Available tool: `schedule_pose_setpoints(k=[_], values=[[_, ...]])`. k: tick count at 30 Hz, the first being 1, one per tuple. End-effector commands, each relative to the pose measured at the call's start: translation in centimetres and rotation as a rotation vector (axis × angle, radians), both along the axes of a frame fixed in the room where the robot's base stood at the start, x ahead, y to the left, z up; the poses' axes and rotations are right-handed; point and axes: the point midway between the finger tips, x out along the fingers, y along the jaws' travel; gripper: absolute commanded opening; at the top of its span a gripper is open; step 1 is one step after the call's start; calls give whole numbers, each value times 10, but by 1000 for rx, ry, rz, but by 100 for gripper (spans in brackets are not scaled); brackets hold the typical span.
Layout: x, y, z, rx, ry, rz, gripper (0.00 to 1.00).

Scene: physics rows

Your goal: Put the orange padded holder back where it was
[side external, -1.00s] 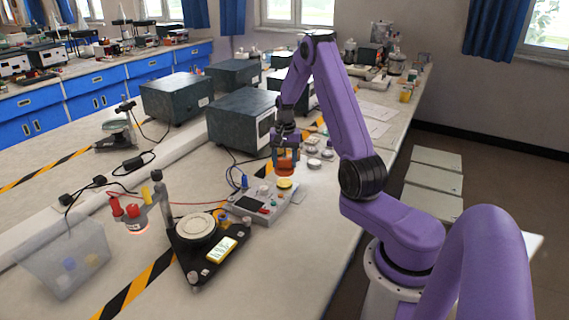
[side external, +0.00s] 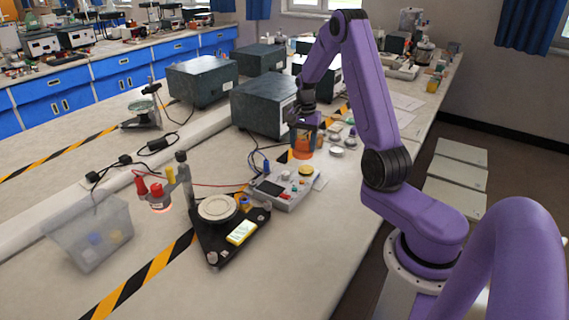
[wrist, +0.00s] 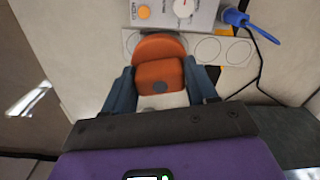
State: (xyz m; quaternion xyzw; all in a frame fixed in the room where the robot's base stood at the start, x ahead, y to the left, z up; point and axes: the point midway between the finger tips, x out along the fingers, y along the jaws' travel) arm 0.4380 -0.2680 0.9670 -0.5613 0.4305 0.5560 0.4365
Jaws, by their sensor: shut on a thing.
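The orange padded holder (wrist: 158,72) sits between the blue fingers of my gripper (wrist: 160,84), which is shut on it. In the wrist view it has a rounded orange top part and a block with a dark round spot. In the side view the holder (side external: 303,150) hangs under my gripper (side external: 306,128), just behind the grey instrument box. In the wrist view a pale strip with outlined circles (wrist: 208,50) lies beyond and to the right of the holder, which covers part of it. I cannot tell whether the holder touches the bench.
The grey instrument box (side external: 283,190) with knobs and a screen is close by; a blue plug (wrist: 236,17) and cable are at its side. Small round pale items (side external: 337,151) lie right of the holder. A dark equipment case (side external: 262,106) stands behind left. A black triangular stand (side external: 222,232) is in front.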

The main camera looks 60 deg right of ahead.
Motion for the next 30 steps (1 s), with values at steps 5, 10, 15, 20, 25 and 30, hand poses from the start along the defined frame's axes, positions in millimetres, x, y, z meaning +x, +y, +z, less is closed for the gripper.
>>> schedule_pose_setpoints(k=[5, 10, 15, 20, 25, 30], values=[[-4, 24, 13, -2, -1, -151, 27], [-5, 35, 17, -2, 0, -236, 27], [9, 28, 9, -1, 4, -254, 27], [34, 15, -4, -2, 2, -252, 27], [58, 2, -15, -2, 1, -251, 27], [78, -9, -31, -1, 4, -251, 27]])
